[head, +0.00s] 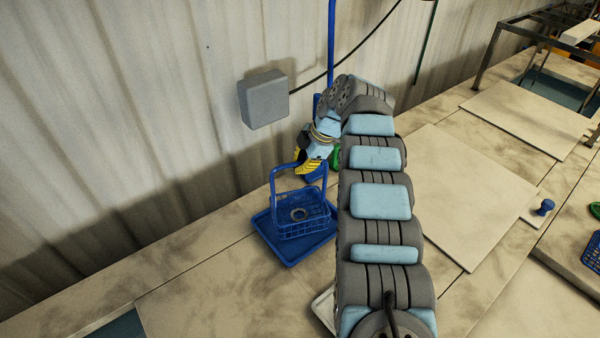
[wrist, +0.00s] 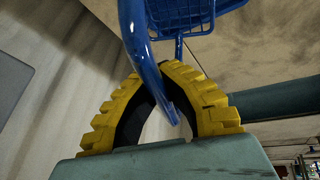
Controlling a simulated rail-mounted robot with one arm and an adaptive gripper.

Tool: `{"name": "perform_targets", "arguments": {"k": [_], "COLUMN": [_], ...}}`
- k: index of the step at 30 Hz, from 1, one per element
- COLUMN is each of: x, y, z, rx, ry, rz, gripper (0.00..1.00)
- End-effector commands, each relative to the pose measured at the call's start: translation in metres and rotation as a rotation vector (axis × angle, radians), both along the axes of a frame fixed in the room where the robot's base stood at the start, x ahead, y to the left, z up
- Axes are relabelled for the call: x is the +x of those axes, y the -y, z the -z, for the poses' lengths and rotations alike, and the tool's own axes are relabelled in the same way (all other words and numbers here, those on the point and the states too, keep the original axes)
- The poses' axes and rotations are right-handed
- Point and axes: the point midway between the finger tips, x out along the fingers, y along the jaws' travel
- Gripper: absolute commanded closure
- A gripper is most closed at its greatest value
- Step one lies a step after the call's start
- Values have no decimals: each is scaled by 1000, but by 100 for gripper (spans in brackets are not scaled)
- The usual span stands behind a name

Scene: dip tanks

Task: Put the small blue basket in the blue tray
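The small blue basket (head: 301,228) has an upright handle and a small grey ring-shaped thing inside it. In the head view it is over the blue tray (head: 300,251), within its outline. I cannot tell whether its bottom touches the tray floor. My gripper (head: 309,166), with yellow ribbed fingers, is at the top of the handle. In the wrist view the gripper (wrist: 156,78) has its fingers closed around the handle bar, which passes between the fingertips, and part of the basket (wrist: 178,14) shows beyond them.
A grey wall box (head: 264,99) and a blue upright pole (head: 331,45) are behind my gripper. Pale flat covers (head: 465,200) lie to the right. Another blue basket (head: 592,252) is at the right edge. The counter left of the tray is clear.

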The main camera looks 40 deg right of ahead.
Motion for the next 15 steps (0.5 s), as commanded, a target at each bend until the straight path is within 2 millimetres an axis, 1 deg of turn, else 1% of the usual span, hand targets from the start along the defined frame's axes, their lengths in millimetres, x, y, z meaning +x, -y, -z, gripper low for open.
{"name": "perform_targets", "arguments": {"k": [2,3,9,12,15], "x": [1,-1,0,0,0], "y": [-1,1,0,0,0], "z": [-1,11,30,33,32], "rx": [-2,-3,-2,-3,-3], "ry": [-4,-4,-3,-2,-2], "rz": [-2,1,0,-1,-1], "gripper": [100,100,100,100,100]}}
